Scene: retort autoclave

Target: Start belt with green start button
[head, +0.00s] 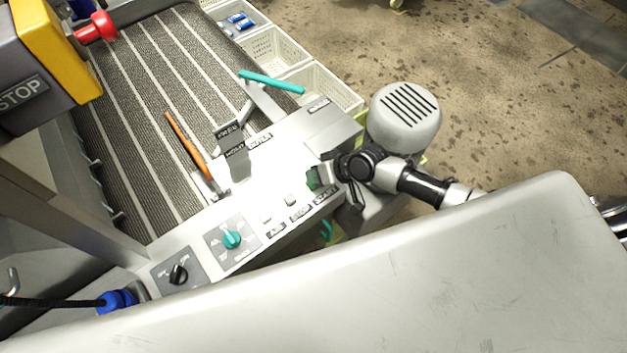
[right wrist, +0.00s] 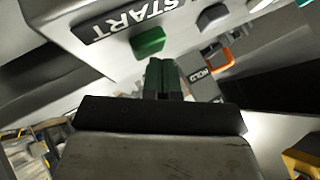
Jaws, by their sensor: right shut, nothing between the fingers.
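The green start button (right wrist: 148,42) sits beside the START label (right wrist: 130,14) in the right wrist view. In the head view, the green button (head: 312,180) shows at the right end of the control panel (head: 285,232), partly hidden by my right gripper. My right gripper (head: 328,175) is shut and empty, with its fingertips right at the button. In the right wrist view its shut fingers (right wrist: 163,75) end just below the button; I cannot tell whether they touch it. My left gripper is not in view.
The ribbed belt (head: 150,80) lies behind the panel. A teal selector knob (head: 232,239) and a black knob (head: 178,274) are on the panel's left. A red stop button (head: 97,28) is at upper left. White crates (head: 325,88) stand beyond the panel.

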